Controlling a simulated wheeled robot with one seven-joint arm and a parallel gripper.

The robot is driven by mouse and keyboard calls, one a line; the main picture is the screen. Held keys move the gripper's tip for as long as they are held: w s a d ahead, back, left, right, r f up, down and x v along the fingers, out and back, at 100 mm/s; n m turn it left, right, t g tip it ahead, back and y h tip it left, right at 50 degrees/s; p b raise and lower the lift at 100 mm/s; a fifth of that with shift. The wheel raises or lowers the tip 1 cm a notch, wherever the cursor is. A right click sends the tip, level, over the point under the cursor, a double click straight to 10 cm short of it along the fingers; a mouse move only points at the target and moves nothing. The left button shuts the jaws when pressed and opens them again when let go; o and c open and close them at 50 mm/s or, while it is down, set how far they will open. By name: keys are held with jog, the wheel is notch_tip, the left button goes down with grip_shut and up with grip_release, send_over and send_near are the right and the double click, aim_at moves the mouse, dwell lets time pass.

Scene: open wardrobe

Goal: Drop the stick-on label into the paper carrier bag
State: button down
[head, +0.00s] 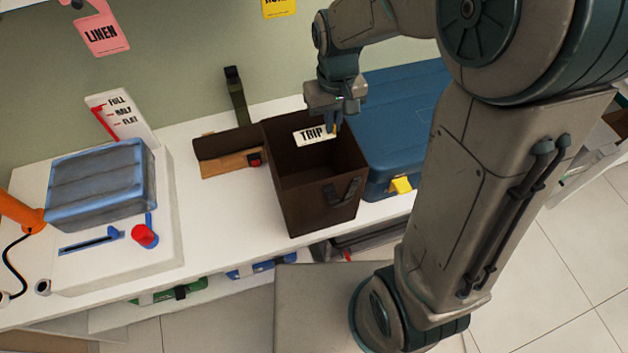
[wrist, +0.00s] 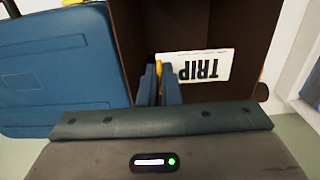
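The stick-on label (head: 312,136) is a white card printed "TRIP", and it also shows in the wrist view (wrist: 205,66). My gripper (head: 336,118) points down over the bag. In the wrist view its blue fingers (wrist: 158,84) are close together on a yellow tab at the label's edge. The label extends sideways from the fingers. The paper carrier bag (head: 318,212) is dark brown, upright and open-topped, with a dark handle on its front. The label is at the bag's mouth, near its back; its exact depth is unclear. The bag's inner wall shows in the wrist view (wrist: 225,22).
A blue suitcase (head: 400,110) stands close to the bag's right. A brown case (head: 228,143) lies at its left on the white shelf (head: 225,220). Further left are a blue-grey packed block (head: 102,185) on a white scale and a FULL/HALF/FLAT sign (head: 122,118).

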jog(key=shift+f+b, duration=0.35)
jog(key=shift+f, duration=0.5)
jog(key=c, duration=1.6)
grip_release()
jog(key=shift+o, duration=0.2)
jog(key=shift+r, duration=0.1)
notch_tip(320, 180, up, 14)
